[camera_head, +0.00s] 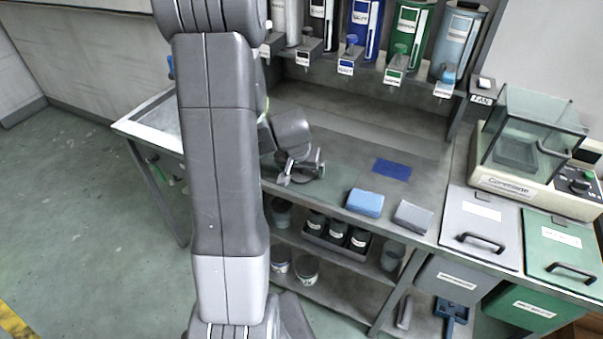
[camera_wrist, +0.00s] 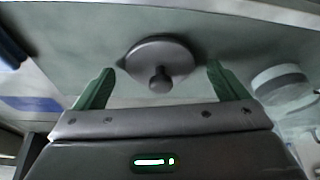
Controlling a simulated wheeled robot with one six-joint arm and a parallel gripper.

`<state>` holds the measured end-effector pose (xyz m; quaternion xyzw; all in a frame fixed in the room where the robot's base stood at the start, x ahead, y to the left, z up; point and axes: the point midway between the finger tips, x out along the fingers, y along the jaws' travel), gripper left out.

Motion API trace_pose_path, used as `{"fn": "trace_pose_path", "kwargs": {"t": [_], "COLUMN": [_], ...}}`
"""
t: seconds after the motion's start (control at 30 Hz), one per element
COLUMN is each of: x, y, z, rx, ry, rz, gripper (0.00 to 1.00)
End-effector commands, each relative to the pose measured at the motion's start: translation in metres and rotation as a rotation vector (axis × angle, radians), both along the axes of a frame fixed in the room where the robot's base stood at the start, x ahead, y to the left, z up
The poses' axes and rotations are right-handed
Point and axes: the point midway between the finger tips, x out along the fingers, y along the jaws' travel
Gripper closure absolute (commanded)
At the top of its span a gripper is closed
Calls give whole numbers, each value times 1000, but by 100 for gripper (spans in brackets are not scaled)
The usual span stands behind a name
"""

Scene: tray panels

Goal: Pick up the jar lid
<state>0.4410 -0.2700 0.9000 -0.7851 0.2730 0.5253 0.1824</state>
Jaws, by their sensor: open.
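The jar lid (camera_wrist: 160,52), a round dark grey disc with a knob, lies on the bench top in the wrist view. Its knob points toward my gripper (camera_wrist: 160,68). The two green fingers are apart, one on each side of the lid, with visible gaps and no clear contact. In the head view my gripper (camera_head: 302,176) is low over the bench, and the lid is mostly hidden beneath and behind it.
A pale round container (camera_wrist: 282,84) stands right of the fingers in the wrist view. A blue patch (camera_head: 393,168), a blue block (camera_head: 366,203) and a grey block (camera_head: 413,217) lie right of my gripper. Labelled dispensers (camera_head: 409,40) line the back. Bench between is clear.

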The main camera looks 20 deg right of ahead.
Motion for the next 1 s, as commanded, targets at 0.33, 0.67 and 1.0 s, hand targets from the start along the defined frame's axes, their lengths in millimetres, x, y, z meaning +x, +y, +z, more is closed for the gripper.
{"fn": "trace_pose_path", "kwargs": {"t": [0.33,0.67,1.0], "x": [2,3,3], "y": [-2,-1,-2], "z": [-6,-6,13], "rx": [0,0,-3], "ry": [-1,-1,-6], "rz": [0,0,-1], "gripper": [7,55,55]}}
